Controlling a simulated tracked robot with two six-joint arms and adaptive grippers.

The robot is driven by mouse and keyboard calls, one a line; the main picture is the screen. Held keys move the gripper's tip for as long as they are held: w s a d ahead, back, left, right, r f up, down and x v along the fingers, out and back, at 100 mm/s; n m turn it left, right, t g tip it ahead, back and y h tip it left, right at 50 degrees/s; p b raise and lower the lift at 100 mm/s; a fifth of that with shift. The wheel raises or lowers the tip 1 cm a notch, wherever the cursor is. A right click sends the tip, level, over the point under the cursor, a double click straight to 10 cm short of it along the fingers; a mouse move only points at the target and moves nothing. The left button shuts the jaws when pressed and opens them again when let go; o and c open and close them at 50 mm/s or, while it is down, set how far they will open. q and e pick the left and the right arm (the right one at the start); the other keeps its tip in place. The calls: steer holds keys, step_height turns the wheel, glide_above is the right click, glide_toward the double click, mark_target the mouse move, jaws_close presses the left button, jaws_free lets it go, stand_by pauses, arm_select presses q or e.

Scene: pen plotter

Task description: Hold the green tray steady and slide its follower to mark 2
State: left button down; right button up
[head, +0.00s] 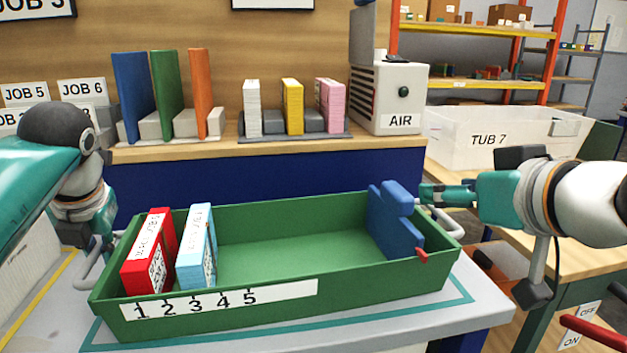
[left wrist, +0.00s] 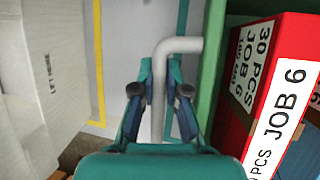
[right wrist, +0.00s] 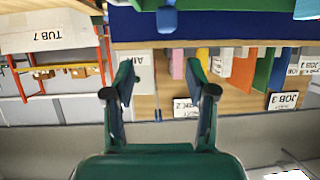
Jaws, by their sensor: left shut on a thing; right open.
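The green tray (head: 290,318) sits on the grey table, with a strip marked 1 to 5 (head: 220,299) on its front wall. A red pack (head: 150,255) and a light blue pack (head: 197,248) stand upright at its left end, near marks 1 to 3. The blue follower (head: 390,222) stands near the right end, well right of mark 5, with a red tab over the front rim. My left gripper (head: 100,238) is shut on the tray's left grey handle (left wrist: 170,75). My right gripper (head: 428,196) is open and empty, just right of the follower's upper part; contact is unclear.
Behind the tray, a wooden shelf holds coloured boards (head: 167,95), smaller packs (head: 292,107) and an AIR unit (head: 388,95). TUB 7 (head: 490,138) stands at the right. The tray floor (head: 290,240) between the light blue pack and the follower is clear.

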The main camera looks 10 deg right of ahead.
mark_target(405, 195)
steer(key=shift+a, duration=0.1)
stand_by(0.3)
steer(key=x, duration=1.3)
steer(key=shift+a+f, duration=0.4)
steer(key=shift+f, duration=0.1)
jaws_close()
